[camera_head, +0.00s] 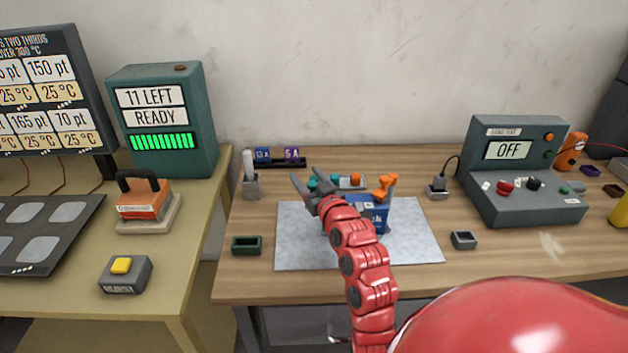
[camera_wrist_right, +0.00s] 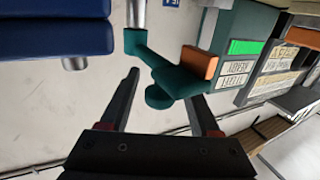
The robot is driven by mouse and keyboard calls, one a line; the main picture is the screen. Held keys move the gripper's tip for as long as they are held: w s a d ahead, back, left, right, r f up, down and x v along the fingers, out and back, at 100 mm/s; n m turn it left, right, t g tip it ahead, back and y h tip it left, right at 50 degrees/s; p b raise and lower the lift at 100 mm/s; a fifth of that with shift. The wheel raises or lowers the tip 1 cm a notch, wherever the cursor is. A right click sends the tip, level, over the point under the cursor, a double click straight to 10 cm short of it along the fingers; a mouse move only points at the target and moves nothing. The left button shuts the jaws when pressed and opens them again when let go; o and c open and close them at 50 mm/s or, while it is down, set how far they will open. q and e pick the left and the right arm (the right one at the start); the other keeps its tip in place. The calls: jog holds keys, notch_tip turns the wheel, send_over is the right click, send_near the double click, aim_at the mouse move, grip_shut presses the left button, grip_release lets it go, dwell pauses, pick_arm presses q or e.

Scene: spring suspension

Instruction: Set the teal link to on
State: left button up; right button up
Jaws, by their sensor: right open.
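The teal link (camera_wrist_right: 165,68) is a bent arm with a round knob at its lower end, in the right wrist view. It joins a grey rod at its upper left and bears an orange block on its right. My right gripper (camera_wrist_right: 164,88) is open, with the knob in the gap between its fingers. I cannot tell whether they touch it. In the head view my right gripper (camera_head: 304,175) is at the left of the blue block (camera_head: 375,213), partly hiding the teal parts behind it. My left gripper is not in view.
The blue block stands on a grey mat (camera_head: 290,245), with an orange part (camera_head: 384,185) at its right. A grey box reading OFF (camera_head: 515,165) stands at the right.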

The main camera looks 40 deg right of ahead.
jog(key=p+v, duration=0.9)
jog(key=v, duration=0.8)
jog(key=shift+s, duration=0.1)
